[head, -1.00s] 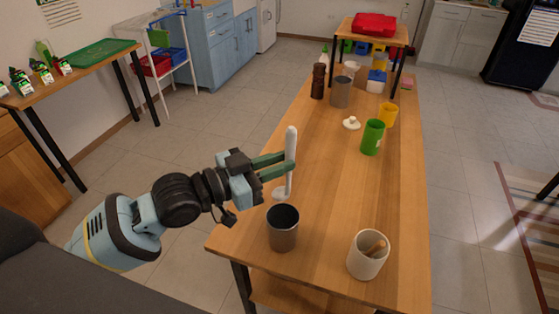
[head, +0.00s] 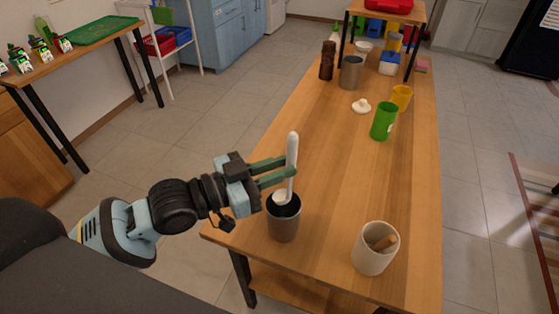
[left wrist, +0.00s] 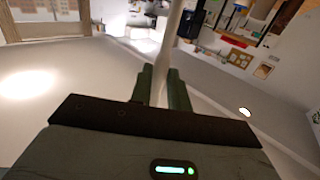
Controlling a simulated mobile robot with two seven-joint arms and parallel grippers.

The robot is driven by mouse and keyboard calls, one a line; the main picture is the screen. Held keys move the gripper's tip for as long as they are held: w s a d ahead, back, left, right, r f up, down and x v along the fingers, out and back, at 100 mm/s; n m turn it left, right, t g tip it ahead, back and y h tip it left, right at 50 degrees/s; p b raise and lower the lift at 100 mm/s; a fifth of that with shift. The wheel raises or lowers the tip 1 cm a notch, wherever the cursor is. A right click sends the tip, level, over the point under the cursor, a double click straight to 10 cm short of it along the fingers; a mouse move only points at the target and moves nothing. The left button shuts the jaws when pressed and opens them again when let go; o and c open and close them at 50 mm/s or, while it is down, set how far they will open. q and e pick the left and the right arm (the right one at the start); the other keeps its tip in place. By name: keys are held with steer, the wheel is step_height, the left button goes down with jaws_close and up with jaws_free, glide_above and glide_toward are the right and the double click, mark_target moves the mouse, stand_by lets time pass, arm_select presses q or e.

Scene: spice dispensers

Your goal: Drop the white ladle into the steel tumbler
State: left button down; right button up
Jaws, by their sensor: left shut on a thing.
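The white ladle (head: 291,153) is upright in my left gripper (head: 290,172), which is shut on its handle. The ladle's bowl (head: 282,198) is at the mouth of the steel tumbler (head: 284,225), seen against its dark opening. I cannot tell exactly how deep the bowl sits. The tumbler stands upright near the table's front left edge. In the left wrist view the green fingers (left wrist: 161,88) close on the ladle's pale handle (left wrist: 167,45); the tumbler is hidden there. My right gripper is not in view.
A white cup (head: 374,250) with a wooden utensil stands right of the tumbler. A green cup (head: 384,121), a yellow cup (head: 401,96), a white lid (head: 361,106) and a second grey tumbler (head: 350,73) stand farther back. The table (head: 335,165) is clear between.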

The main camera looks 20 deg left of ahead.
mark_target(287, 197)
arm_select(q)
steer(key=shift+f+b, duration=1.95)
steer(key=shift+f, duration=2.8)
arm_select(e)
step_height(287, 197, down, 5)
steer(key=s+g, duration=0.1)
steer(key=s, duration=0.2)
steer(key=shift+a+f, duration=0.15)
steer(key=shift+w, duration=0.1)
arm_select(q)
steer(key=c, duration=1.3)
jaws_free()
steer(key=shift+o, duration=0.2)
